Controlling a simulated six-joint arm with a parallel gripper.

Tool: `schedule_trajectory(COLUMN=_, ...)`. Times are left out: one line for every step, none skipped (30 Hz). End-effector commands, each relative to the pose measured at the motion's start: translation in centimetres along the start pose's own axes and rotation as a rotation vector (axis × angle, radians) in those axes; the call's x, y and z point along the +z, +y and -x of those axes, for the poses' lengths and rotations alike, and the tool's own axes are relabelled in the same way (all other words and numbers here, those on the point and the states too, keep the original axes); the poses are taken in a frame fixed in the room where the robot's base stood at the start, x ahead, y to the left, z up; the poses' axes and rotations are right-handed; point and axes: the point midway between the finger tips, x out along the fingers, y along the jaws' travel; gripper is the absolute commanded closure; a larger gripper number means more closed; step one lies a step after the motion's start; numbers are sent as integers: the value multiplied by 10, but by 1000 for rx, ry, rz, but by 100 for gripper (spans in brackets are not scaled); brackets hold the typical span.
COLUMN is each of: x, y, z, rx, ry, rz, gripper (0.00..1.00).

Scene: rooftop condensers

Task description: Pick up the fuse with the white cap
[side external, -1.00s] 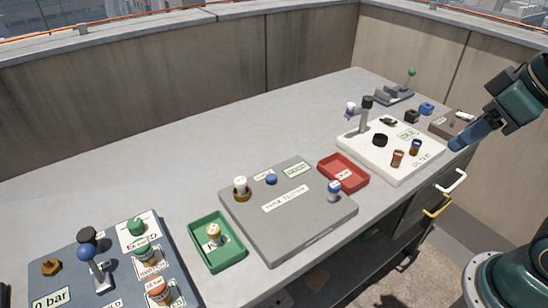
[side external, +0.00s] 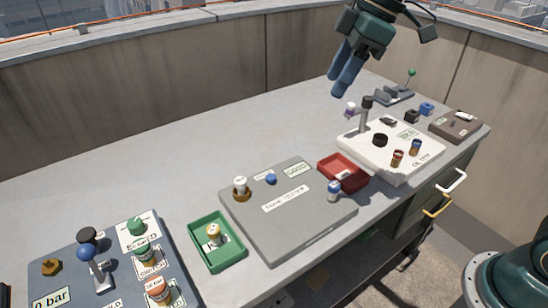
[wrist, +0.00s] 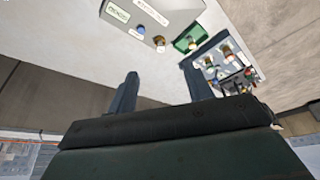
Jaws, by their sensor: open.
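The fuse with the white cap (side external: 240,184) stands upright in a brass socket at the left end of the grey fuse tester board (side external: 282,233). In the wrist view it shows as a small pale and brass shape (wrist: 159,41) near the top, beyond the fingertips. My gripper (side external: 340,92) is open and empty, high above the back of the counter, well to the right of and above the fuse. Its two spread fingers (wrist: 160,76) show in the wrist view with bare counter between them.
A green tray (side external: 231,261) holds a yellow-capped fuse. A blue-capped fuse (side external: 334,188) stands on the tester's right. A red tray (side external: 336,159), a white board (side external: 365,157) with a post and a blue-grey panel (side external: 45,268) stand around. Counter behind the tester is clear.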

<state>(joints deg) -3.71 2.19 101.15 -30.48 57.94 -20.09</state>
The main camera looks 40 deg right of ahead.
Motion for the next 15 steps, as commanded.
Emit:
schedule_trajectory(x=-9, y=6, z=-9, rx=-21, ry=-5, rz=40, gripper=49)
schedule_trajectory(x=-14, y=8, z=-12, rx=-32, ry=-6, rz=66, gripper=49)
schedule_trajectory(x=-20, y=12, z=-18, rx=-45, ry=-6, rz=99, gripper=49)
schedule_trajectory(x=-25, y=14, z=-22, rx=-56, ry=-6, rz=124, gripper=49)
schedule_trajectory(x=-29, y=17, z=-27, rx=-67, ry=-8, rz=148, gripper=49)
schedule_trajectory(x=-35, y=20, z=-33, rx=-81, ry=-8, rz=182, gripper=49)
schedule_trajectory(x=-39, y=22, z=-38, rx=-91, ry=-9, rz=206, gripper=49)
schedule_trajectory(x=-43, y=25, z=-42, rx=-102, ry=-9, rz=232, gripper=49)
schedule_trajectory(x=-48, y=28, z=-49, rx=-116, ry=-9, rz=266, gripper=49)
schedule_trajectory(x=-52, y=30, z=-55, rx=-127, ry=-10, rz=289, gripper=49)
schedule_trajectory(x=-55, y=32, z=-60, rx=-137, ry=-10, rz=315, gripper=49)
schedule_trajectory(x=-60, y=35, z=-67, rx=-151, ry=-9, rz=348, gripper=49)
schedule_trajectory(x=-63, y=37, z=-73, rx=-162, ry=-8, rz=373, gripper=49)
schedule_trajectory(x=-66, y=39, z=-79, rx=-172, ry=-8, rz=398, gripper=49)
schedule_trajectory(x=-70, y=41, z=-86, rx=-186, ry=-7, rz=432, gripper=49)
